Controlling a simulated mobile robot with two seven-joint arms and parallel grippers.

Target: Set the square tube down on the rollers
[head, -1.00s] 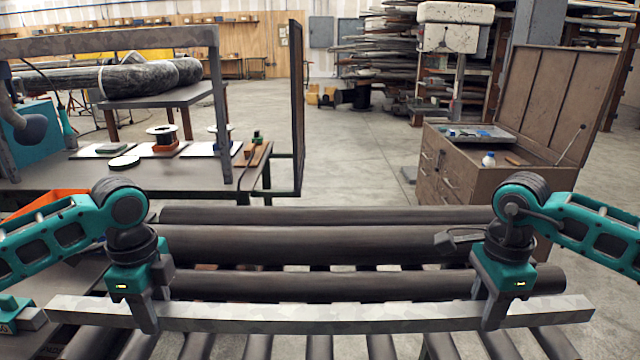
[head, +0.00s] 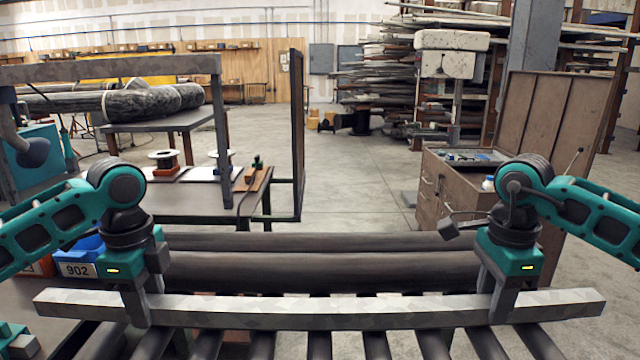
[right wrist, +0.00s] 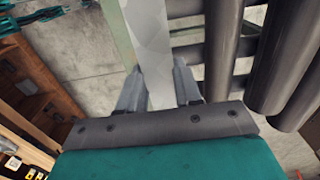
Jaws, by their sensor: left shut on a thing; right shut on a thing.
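A long light grey square tube (head: 320,311) spans the front of the head view, nearly level. My left gripper (head: 140,312) is shut on it near its left end. My right gripper (head: 502,308) is shut on it near its right end. The right wrist view also shows the tube (right wrist: 150,45) between the fingers of my right gripper (right wrist: 158,92). Dark rollers (head: 375,345) run below and in front of the tube. Whether the tube touches them cannot be told.
Dark round pipes (head: 320,272) lie just behind the tube. A workbench (head: 200,200) with a metal frame stands at the left, with a blue bin (head: 78,262) near my left arm. A brown tool cabinet (head: 440,190) stands at the right. Open floor lies between them.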

